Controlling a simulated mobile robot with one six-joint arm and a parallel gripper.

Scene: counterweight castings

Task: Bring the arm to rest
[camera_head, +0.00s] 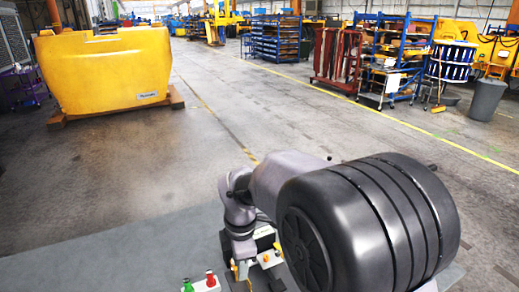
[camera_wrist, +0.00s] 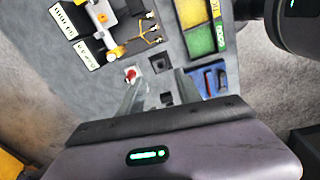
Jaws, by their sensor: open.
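My gripper (camera_wrist: 157,85) shows in the wrist view, with its two grey fingers apart and nothing seen between them. It hangs above a grey work surface (camera_wrist: 185,62), and I cannot tell the exact height. In the head view my arm (camera_head: 238,205) reaches down at the lower middle, beside a large black ribbed drum-shaped part that looks like part of my arm. The fingers cannot be made out in the head view.
A big yellow casting (camera_head: 105,72) stands far left; the floor between is clear.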

